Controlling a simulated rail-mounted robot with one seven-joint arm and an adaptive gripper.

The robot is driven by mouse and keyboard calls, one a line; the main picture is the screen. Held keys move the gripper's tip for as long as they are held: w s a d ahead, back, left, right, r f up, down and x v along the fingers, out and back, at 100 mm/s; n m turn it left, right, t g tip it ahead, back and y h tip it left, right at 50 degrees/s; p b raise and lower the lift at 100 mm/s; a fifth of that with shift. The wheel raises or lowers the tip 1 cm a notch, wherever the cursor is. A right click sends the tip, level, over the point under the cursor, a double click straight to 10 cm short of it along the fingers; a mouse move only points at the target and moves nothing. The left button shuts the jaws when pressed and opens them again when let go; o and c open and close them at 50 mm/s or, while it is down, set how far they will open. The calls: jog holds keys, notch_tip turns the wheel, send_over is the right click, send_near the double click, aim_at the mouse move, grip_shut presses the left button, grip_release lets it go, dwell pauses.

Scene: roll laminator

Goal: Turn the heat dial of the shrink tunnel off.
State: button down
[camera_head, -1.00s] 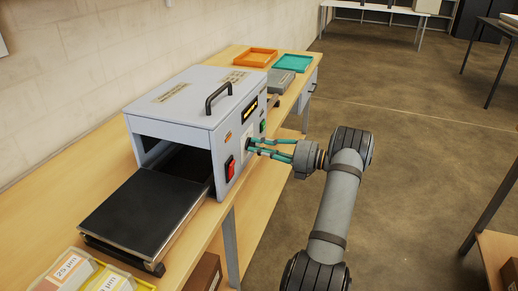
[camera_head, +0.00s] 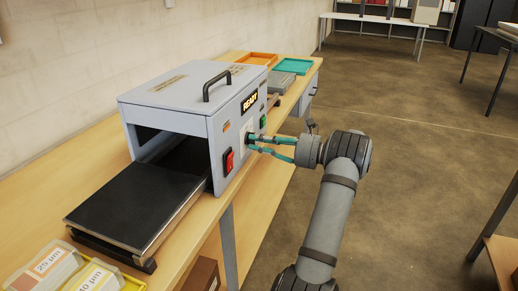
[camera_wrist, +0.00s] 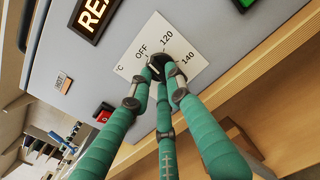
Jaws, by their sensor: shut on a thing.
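The shrink tunnel (camera_head: 180,105) is a grey box on the wooden bench, with a black handle on top. Its heat dial (camera_wrist: 156,62) is a dark knob on a white plate (camera_wrist: 186,46) marked OFF, 120 and 140. My gripper (camera_head: 251,142) reaches the front panel from the right. In the wrist view, my gripper's teal fingers (camera_wrist: 158,75) are shut around the dial. The fingertips hide most of the knob, and I cannot tell which mark it points to.
A red switch (camera_head: 229,161) and a lit READY display (camera_head: 250,101) are on the panel, with a green button (camera_head: 263,121) beyond. A dark feed bed (camera_head: 140,205) sticks out at the near end. Orange (camera_head: 256,58) and teal (camera_head: 292,66) trays stand behind.

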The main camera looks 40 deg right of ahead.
jog(key=shift+n+b, duration=0.45)
jog(key=shift+n, duration=0.15)
jog(key=c, duration=1.6)
grip_release()
jog(key=shift+c, duration=0.2)
jog(key=v, duration=1.2)
jog(key=shift+w, duration=0.1)
